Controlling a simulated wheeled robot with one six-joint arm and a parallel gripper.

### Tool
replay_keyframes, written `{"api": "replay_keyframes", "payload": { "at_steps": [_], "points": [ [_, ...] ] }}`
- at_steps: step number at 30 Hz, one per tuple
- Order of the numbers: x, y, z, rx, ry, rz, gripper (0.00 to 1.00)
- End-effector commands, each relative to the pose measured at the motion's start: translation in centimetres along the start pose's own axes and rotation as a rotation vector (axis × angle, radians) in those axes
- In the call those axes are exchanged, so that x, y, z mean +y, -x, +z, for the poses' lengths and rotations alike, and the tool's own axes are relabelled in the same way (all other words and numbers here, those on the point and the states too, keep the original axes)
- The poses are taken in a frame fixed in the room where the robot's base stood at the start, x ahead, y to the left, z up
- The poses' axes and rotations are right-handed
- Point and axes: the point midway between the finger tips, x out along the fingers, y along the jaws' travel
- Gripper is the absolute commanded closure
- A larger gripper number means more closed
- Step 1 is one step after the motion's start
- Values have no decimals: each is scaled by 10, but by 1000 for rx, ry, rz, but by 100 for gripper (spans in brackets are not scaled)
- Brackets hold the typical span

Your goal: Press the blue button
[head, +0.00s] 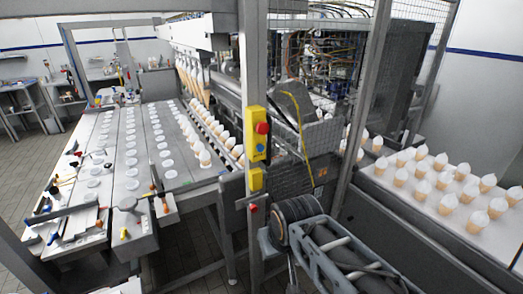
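A tall yellow control box (256,134) is fixed to a grey upright post in the middle of the head view. The blue button (260,148) is a small round spot on the lower part of this box. A red button (262,128) sits just above it. Nothing covers the blue button. I cannot make out my gripper or its fingers, so its place relative to the button does not show.
A smaller yellow box (256,179) and a red knob (253,208) sit lower on the post. A long slotted conveyor (130,140) with cones lies left. A white table (425,200) with several cones stands right. Metal framing crowds the post's right side.

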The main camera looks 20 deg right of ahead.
Motion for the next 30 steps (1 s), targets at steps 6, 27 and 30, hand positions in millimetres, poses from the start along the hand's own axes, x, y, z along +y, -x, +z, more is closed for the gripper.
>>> {"api": "replay_keyframes", "payload": {
  "at_steps": [6, 27, 30],
  "points": [
    [0, 0, 0, 0, 0, 0, 100],
    [0, 0, 0, 0, 0, 0, 100],
    [0, 0, 0, 0, 0, 0, 100]
  ]
}}
